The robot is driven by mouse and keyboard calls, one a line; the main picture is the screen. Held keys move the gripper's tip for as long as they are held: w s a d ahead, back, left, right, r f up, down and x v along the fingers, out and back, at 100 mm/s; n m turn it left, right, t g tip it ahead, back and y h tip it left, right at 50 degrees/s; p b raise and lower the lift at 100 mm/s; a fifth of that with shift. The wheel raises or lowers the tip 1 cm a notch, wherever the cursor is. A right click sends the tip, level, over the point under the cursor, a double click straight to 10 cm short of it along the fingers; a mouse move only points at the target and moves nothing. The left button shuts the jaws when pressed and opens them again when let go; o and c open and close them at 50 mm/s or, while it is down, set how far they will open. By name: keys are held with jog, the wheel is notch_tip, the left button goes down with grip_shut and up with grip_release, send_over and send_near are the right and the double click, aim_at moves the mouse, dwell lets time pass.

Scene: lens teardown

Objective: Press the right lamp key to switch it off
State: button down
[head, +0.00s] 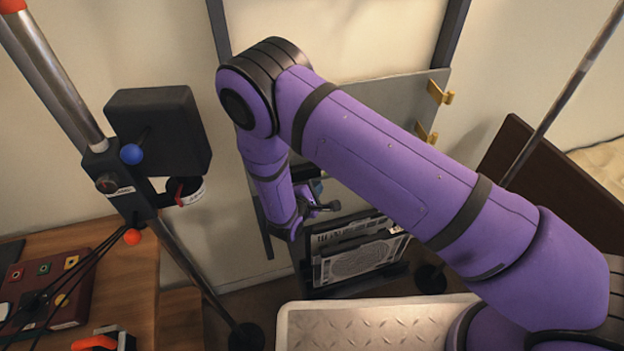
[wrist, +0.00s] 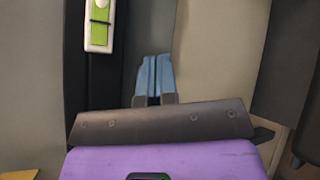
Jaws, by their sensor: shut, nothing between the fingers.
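My gripper shows in the wrist view as two blue fingers (wrist: 154,75) pressed together, pointing up the picture toward a grey surface. Nothing is held between them. In the head view the fingers are mostly hidden behind my purple arm, near the grey panel (head: 355,100). A white switch plate with a green key (wrist: 98,27) is on a dark upright at the upper left of the wrist view. The fingers are to its right and below it, apart from it. I cannot tell whether it is the right lamp key, and I cannot make it out in the head view.
A metal pole with a black box (head: 160,128) and coloured knobs stands at the left. A wooden desk (head: 135,270) holds a dark red button box (head: 60,285). A black-framed unit with a grille (head: 365,258) is below my wrist. A brown board (head: 540,180) is at the right.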

jog(key=shift+w+a+r, duration=0.1)
jog(key=shift+w+r, duration=0.2)
jog(key=shift+w, duration=0.25)
jog(key=shift+w+a+r, duration=0.1)
jog(key=shift+w+r, duration=0.15)
jog(key=shift+w, duration=0.25)
dwell(0.8)
jog(key=shift+r, duration=0.25)
jog(key=shift+s, duration=0.1)
jog(key=s+d, duration=0.1)
jog(key=s, duration=0.5)
jog(key=shift+d+f, duration=0.25)
jog(key=shift+f, duration=0.2)
dwell(0.7)
dwell(1.5)
